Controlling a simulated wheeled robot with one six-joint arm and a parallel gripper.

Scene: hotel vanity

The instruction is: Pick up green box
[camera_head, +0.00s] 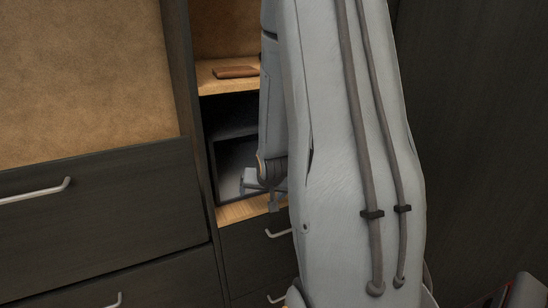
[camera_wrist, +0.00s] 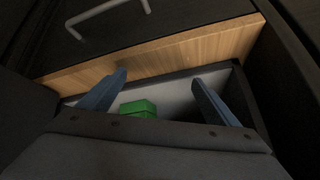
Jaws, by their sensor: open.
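The green box (camera_wrist: 138,108) shows in the wrist view, low in the middle, on the pale floor of a dark-walled compartment. Its lower part is hidden behind my gripper's body. My gripper (camera_wrist: 158,80) is open, with its two blue-grey fingers spread apart. The box appears between the fingers, closer to the left one, and nothing is held. In the head view my gripper (camera_head: 268,192) is at the opening of the dark compartment, largely hidden by my arm. The green box cannot be seen in the head view.
The dark compartment (camera_head: 228,152) has a wooden front edge (camera_head: 240,211). Above it a wooden shelf (camera_head: 212,79) holds a flat brown item (camera_head: 236,71). Below are dark drawers with metal handles (camera_head: 279,233). A dark panel (camera_head: 470,130) stands at the right.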

